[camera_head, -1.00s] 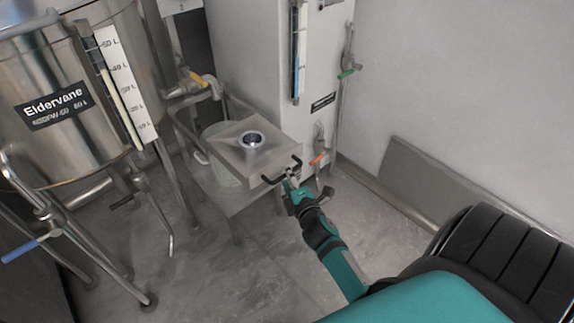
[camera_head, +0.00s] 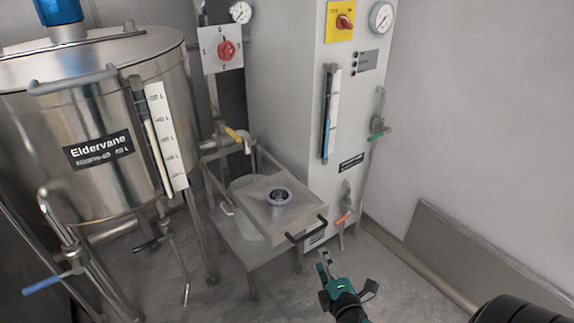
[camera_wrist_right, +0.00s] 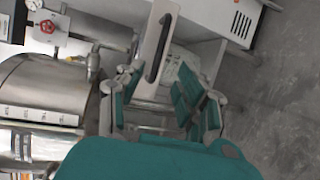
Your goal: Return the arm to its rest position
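My right gripper (camera_head: 324,264) is low in the head view, in front of and below the black handle (camera_head: 307,230) of a grey metal box. A gap separates the gripper from the handle. In the right wrist view, the teal fingers of the gripper (camera_wrist_right: 160,105) are spread apart with nothing between them. The handle (camera_wrist_right: 158,48) shows beyond them, on the pale front of the box. My left gripper is not in view.
A steel tank (camera_head: 95,110) labelled Eldervane stands at the left, with pipes and valve levers. A tall white cabinet (camera_head: 345,110) stands behind the box. A grey panel (camera_head: 465,262) leans against the right wall. The grey floor around my right gripper is clear.

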